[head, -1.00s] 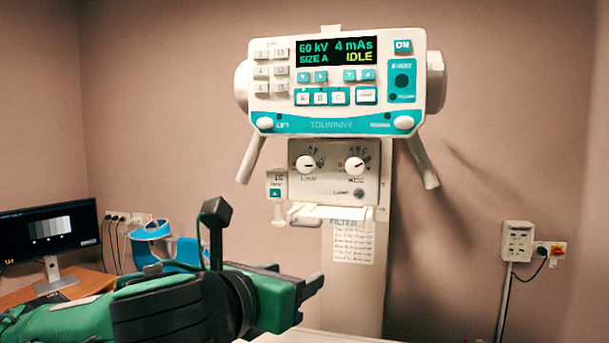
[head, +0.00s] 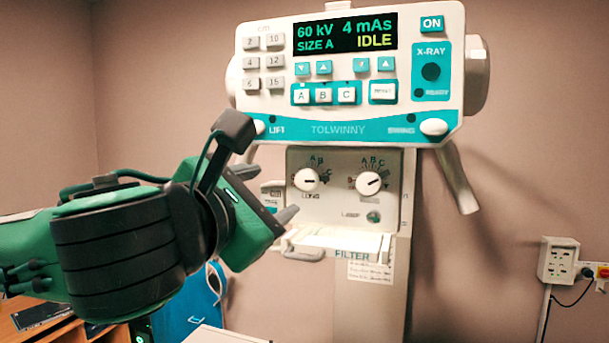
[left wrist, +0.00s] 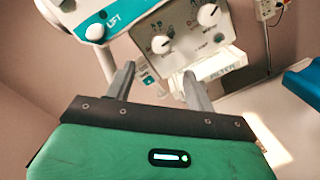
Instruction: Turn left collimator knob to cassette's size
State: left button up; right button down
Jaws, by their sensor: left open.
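The display (head: 345,36) reads 60 kV, 4 mAs, SIZE A, IDLE. My left gripper (head: 270,194) is open and empty, left of the left knob and apart from it. In the left wrist view its fingers (left wrist: 158,74) point toward the panel. No cassette is identifiable.
A white handle (head: 457,180) hangs right of the panel. A white ledge (head: 335,244) juts out below the knobs. A lamp button (head: 373,217) is under the right knob. A wall box (head: 558,260) with sockets is at right.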

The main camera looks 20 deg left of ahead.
aim_at(304, 181)
pick_arm(q)
jog(key=w, duration=0.2)
jog(key=w+p, duration=0.1)
jog(key=w, duration=0.1)
jog(key=w+p, duration=0.1)
jog(key=w, duration=0.1)
jog(key=shift+w+d, duration=0.3)
jog(key=shift+w, duration=0.1)
jog(key=w+p, duration=0.1)
jog(key=w, duration=0.3)
jog(key=shift+d+p, duration=0.2)
jog(key=shift+p, duration=0.15)
jog(key=shift+w, duration=0.5)
jog(key=shift+w+f, duration=0.15)
jog(key=shift+w, duration=0.15)
jog(key=shift+s, duration=0.1)
jog(key=shift+c, duration=0.4)
jog(key=c, duration=0.9)
pick_arm(e)
jog(key=r, duration=0.4)
jog(key=shift+s+a+r, duration=0.2)
jog(key=shift+s, duration=0.05)
